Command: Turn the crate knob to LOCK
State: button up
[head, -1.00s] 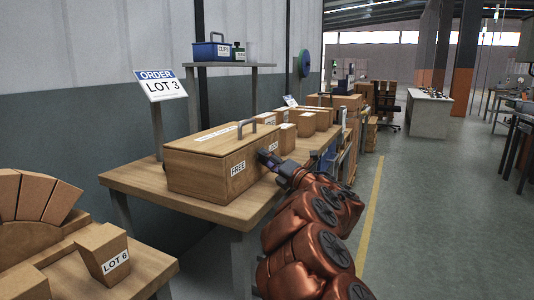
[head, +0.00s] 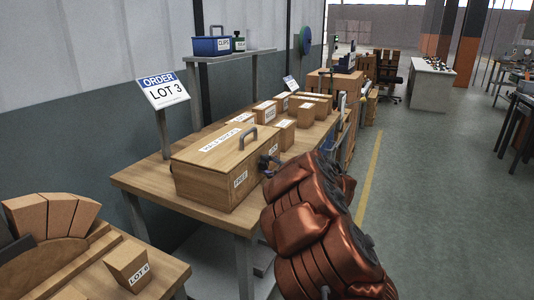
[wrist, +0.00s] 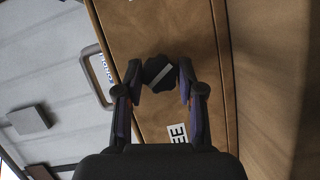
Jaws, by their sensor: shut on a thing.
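The wooden crate (head: 212,178) stands on the workbench, its lid closed and a grey handle (head: 248,134) on top. My gripper (head: 266,164) is at this face. In the wrist view, the dark lobed knob (wrist: 160,72) sits between the two fingertips of my gripper (wrist: 160,80), which is shut on it. A light stripe on the knob lies slanted, between the partly visible FREE label (wrist: 178,134) and the far edge. In the head view the knob is hidden.
Several smaller boxes (head: 284,131) stand behind the crate on the bench (head: 150,188). An ORDER LOT 3 sign (head: 162,90) rises at its back left. A LOT 6 box (head: 127,267) is on the near table. The floor (head: 420,200) to the right is clear.

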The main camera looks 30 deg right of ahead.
jog(key=m+p, duration=0.1)
jog(key=p, duration=0.2)
jog(key=r+m+g+p, duration=0.1)
jog(key=p, duration=0.2)
jog(key=shift+m+p, duration=0.3)
jog(key=shift+m, duration=0.1)
jog(key=m+g+p, duration=0.1)
jog(key=p, duration=0.2)
jog(key=shift+f+y, duration=0.2)
jog(key=shift+y, duration=0.2)
jog(key=shift+f+m+p, duration=0.25)
jog(key=shift+m+p, duration=0.15)
jog(key=shift+p, duration=0.2)
jog(key=o, duration=1.1)
jog(key=shift+o, duration=0.2)
jog(key=v, duration=1.2)
jog(key=shift+w+d+r, duration=0.1)
jog(key=shift+d+r, duration=0.05)
jog(key=shift+d, duration=0.05)
